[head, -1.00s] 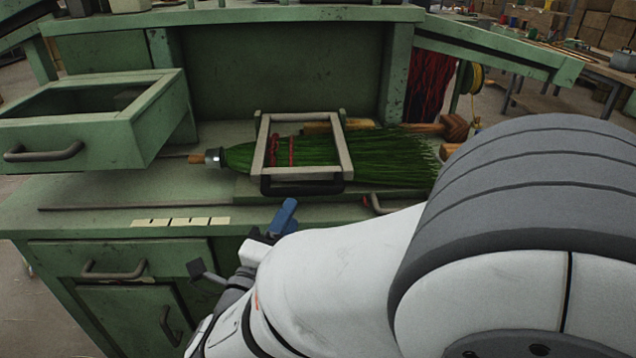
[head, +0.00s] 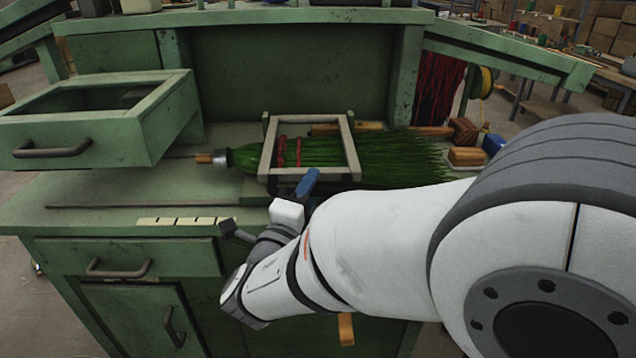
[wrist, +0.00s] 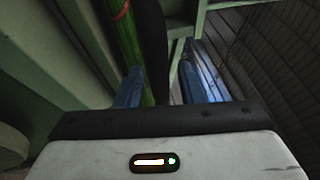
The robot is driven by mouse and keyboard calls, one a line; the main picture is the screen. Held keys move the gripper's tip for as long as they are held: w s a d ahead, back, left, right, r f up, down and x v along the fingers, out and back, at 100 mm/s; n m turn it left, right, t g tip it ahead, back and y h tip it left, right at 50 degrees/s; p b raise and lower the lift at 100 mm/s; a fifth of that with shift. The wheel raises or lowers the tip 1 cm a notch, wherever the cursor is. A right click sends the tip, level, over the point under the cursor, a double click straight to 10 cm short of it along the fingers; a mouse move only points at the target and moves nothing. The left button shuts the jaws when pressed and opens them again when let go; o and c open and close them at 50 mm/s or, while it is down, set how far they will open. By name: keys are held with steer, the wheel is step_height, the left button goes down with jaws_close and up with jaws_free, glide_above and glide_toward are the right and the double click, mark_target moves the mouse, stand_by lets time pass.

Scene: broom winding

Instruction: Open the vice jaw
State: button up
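The vice (head: 354,150) is a pale square frame lying over the green broom (head: 400,160) on the bench. A dark bar handle (head: 340,186) runs along its front edge, partly hidden by my gripper. My gripper (head: 307,186), with blue fingers, is at the front of the vice, close to this handle. In the wrist view the two blue fingers (wrist: 163,88) stand apart, so it is open. A dark bar (wrist: 152,45) shows between and beyond them, with green bristles (wrist: 124,45) beside it. I cannot tell whether the fingers touch the bar.
An open green drawer (head: 90,130) juts out at the left. The green bench top (head: 120,195) is mostly clear at the left front. An orange handle (head: 346,330) hangs below my arm. A wooden block (head: 466,156) lies right of the broom.

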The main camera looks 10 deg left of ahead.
jaws_close()
stand_by(0.4)
